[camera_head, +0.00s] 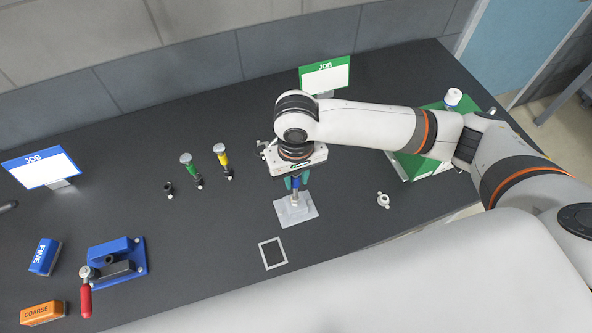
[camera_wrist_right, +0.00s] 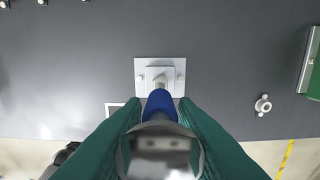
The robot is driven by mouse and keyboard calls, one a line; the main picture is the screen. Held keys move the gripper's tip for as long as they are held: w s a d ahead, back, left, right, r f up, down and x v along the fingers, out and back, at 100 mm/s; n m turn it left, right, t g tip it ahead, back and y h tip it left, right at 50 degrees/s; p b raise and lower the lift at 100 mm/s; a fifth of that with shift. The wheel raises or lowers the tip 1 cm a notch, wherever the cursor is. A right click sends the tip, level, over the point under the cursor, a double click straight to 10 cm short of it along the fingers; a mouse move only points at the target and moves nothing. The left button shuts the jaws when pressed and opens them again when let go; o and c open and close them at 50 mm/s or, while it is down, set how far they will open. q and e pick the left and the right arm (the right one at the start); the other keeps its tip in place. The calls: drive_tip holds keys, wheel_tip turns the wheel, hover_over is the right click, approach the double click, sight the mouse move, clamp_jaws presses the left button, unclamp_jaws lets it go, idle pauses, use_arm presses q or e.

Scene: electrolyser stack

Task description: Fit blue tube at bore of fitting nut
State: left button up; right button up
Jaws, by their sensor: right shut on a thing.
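My right gripper (camera_head: 296,181) is shut on the blue tube (camera_wrist_right: 158,103), its teal fingers on either side of it. The tube points down and stands over the light grey base plate (camera_head: 303,212) on the table. A pale metal fitting (camera_wrist_right: 161,80), which seems to be the fitting nut, shows at the tube's lower end above the plate. The tube's end meets or overlaps the fitting in both views, and I cannot tell whether it is inside the bore. My left gripper is not in view.
A small white flanged part (camera_head: 383,201) lies to the right of the plate. A white square outline (camera_head: 273,253) is in front. Green-handled (camera_head: 188,165) and yellow-handled (camera_head: 222,158) tools stand left. A blue clamp fixture (camera_head: 128,252) and blocks are at far left.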

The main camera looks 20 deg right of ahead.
idle(0.7)
drive_tip(key=shift+p, duration=0.4)
drive_tip(key=shift+f, duration=1.35)
idle(0.6)
drive_tip(key=o, duration=1.1)
drive_tip(key=shift+c, duration=0.2)
